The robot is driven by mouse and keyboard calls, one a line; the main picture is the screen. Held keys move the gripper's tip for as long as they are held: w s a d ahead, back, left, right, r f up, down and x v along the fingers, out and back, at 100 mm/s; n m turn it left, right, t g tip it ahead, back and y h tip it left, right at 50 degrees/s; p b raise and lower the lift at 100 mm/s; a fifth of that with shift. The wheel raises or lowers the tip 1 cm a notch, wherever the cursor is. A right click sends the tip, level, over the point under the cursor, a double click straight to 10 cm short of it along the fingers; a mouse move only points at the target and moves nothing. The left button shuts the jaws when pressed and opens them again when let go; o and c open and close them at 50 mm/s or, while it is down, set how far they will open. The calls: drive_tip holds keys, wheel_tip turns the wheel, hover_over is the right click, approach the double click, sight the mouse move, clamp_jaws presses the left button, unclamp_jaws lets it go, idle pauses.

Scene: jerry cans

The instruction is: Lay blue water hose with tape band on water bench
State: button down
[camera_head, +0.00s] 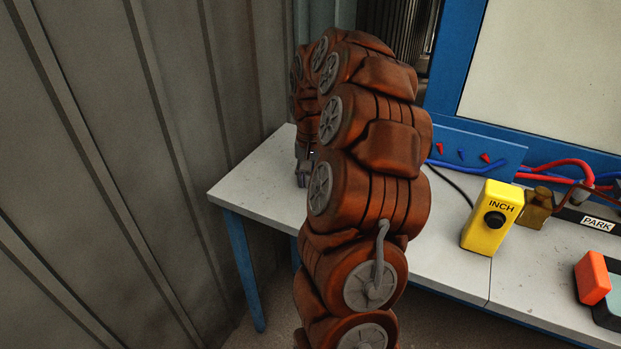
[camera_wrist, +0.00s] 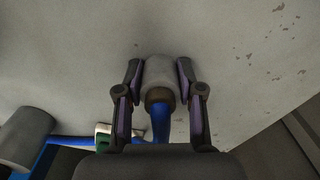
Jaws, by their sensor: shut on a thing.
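In the wrist view, my gripper (camera_wrist: 158,75) is shut with its two fingers on either side of a grey cylindrical end piece. This belongs to a blue hose (camera_wrist: 160,122), with a brown ring where blue meets grey. Blue tubing also shows at the lower left, by a second grey cylinder (camera_wrist: 25,138); I cannot tell whether it is the same hose. A small green and white piece (camera_wrist: 103,130) lies against it, partly hidden. In the head view, my gripper (camera_head: 304,172) is over the far left of the grey-topped bench (camera_head: 255,185), mostly hidden by my arm, and the held hose is not visible.
A yellow INCH button box (camera_head: 487,225), a brass-coloured fitting (camera_head: 537,207), red and blue hoses (camera_head: 560,165) and a red-orange can-like object (camera_head: 592,278) occupy the bench's right. A blue-framed panel (camera_head: 545,70) rises behind. A corrugated wall (camera_head: 110,130) stands close at left.

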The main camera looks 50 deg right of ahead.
drive_tip(key=shift+s+a+f, duration=0.1)
drive_tip(key=shift+f, duration=0.4)
drive_tip(key=c, duration=0.7)
unclamp_jaws()
drive_tip(key=shift+f, duration=0.15)
drive_tip(key=shift+r, duration=0.25)
drive_tip(key=shift+r+p, duration=0.4)
drive_tip(key=shift+r, duration=0.1)
wheel_tip(320, 180, up, 12)
drive_tip(key=shift+r+b, duration=0.15)
drive_tip(key=shift+b, duration=0.3)
